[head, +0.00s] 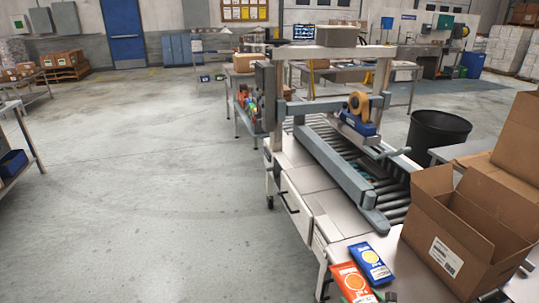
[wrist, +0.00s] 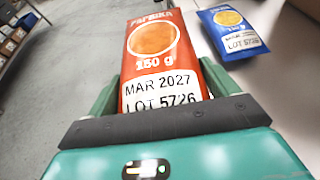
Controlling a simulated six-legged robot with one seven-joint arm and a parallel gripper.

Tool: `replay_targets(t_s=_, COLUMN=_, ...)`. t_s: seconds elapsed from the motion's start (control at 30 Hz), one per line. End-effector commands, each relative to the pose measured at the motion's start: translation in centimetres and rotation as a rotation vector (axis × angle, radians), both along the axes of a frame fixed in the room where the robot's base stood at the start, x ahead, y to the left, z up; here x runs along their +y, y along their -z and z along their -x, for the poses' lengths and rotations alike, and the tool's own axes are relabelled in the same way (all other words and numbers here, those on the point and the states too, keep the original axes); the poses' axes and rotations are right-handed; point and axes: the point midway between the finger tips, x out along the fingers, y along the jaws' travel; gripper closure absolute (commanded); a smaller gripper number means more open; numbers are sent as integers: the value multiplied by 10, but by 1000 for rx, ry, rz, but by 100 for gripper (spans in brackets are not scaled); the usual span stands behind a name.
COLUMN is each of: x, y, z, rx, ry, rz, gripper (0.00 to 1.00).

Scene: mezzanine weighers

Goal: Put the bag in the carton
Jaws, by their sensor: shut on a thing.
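An orange-red paprika bag (wrist: 155,65), printed 150 g, MAR 2027 and LOT 5726, is between the green fingers of my gripper (wrist: 162,92), which is shut on it in the wrist view. The same bag shows in the head view (head: 351,282) at the bottom, at the left edge of the bench. The brown carton (head: 440,262) stands to the right of the bag with its top flaps open and a white label on its front side. Its inside floor is hidden.
A blue bag (head: 371,263) lies on the bench beside the orange one, and also shows in the wrist view (wrist: 229,33). A roller conveyor with a tape machine (head: 357,122) stands behind. A black bin (head: 440,130) is at the right. Open floor lies to the left.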

Motion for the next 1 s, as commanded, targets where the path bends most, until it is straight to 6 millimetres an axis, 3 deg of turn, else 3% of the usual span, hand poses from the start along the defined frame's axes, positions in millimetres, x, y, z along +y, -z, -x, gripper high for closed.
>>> replay_targets(t_s=0.03, x=18, y=3, z=-11, rx=-3, ry=8, rz=-2, gripper=40)
replay_targets(t_s=0.2, x=55, y=4, z=-37, rx=-2, ry=77, rz=5, gripper=40)
replay_targets(t_s=0.5, x=111, y=-6, z=-62, rx=-2, ry=185, rz=4, gripper=40)
replay_targets(t_s=0.73, x=129, y=-8, z=-67, rx=0, ry=232, rz=3, gripper=40)
replay_targets(t_s=1.0, x=129, y=45, z=-53, rx=1, ry=235, rz=3, gripper=40)
